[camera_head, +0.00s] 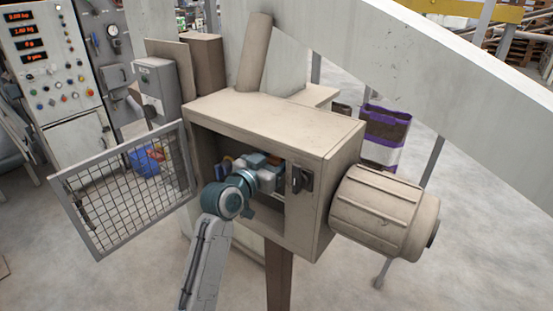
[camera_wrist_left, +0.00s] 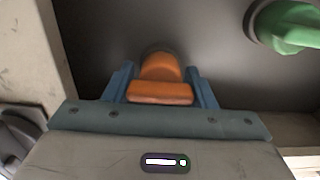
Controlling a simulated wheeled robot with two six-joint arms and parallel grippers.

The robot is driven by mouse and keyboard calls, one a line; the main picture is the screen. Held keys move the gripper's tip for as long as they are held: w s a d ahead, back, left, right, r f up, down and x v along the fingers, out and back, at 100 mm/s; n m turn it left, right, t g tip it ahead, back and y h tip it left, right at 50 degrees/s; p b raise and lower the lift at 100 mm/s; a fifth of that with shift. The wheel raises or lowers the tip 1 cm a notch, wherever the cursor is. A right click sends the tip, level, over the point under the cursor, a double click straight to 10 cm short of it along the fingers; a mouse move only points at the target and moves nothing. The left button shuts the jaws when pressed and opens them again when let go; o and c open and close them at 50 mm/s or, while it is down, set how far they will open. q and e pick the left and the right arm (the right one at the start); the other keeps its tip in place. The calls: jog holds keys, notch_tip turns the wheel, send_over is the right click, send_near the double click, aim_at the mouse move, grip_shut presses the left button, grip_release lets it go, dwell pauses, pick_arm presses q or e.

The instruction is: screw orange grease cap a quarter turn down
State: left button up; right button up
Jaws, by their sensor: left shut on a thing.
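The orange grease cap (camera_wrist_left: 160,92) is in the middle of the left wrist view, against a dark grey back wall. It has a wide grip part in front and a rounder part behind. The two blue fingers of my left gripper (camera_wrist_left: 161,86) are on either side of it and shut on it. In the head view my left gripper (camera_head: 225,165) is inside the beige cabinet (camera_head: 270,112), reaching in through its open front. Only a small bit of orange shows there, and the wrist hides much of the inside. My right gripper is in neither view.
A green knob or handle (camera_wrist_left: 290,28) is on the back wall, right of the cap. A mesh door (camera_head: 125,190) stands open at the cabinet's left. A dark latch (camera_head: 299,178) is on the right front panel. A ribbed motor (camera_head: 385,212) projects on the right.

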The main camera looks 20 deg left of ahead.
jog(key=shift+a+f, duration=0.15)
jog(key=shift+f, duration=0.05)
pick_arm(q)
jog(key=m+b, duration=0.2)
jog(key=shift+f+m, duration=0.2)
jog(key=shift+m, duration=0.2)
jog(key=m+b, duration=0.2)
jog(key=m, duration=0.1)
jog(key=shift+m+b, duration=0.3)
jog(key=shift+b, duration=0.1)
jog(key=m+b, duration=0.2)
jog(key=m, duration=0.2)
jog(key=shift+d+m+b, duration=0.1)
jog(key=shift+m+b, duration=0.2)
jog(key=shift+b, duration=0.1)
jog(key=m+b, duration=0.2)
jog(key=m, duration=0.1)
jog(key=shift+m+b, duration=0.45)
jog(key=shift+m, duration=0.75)
jog(key=shift+m+b, duration=0.3)
jog(key=shift+m, duration=0.5)
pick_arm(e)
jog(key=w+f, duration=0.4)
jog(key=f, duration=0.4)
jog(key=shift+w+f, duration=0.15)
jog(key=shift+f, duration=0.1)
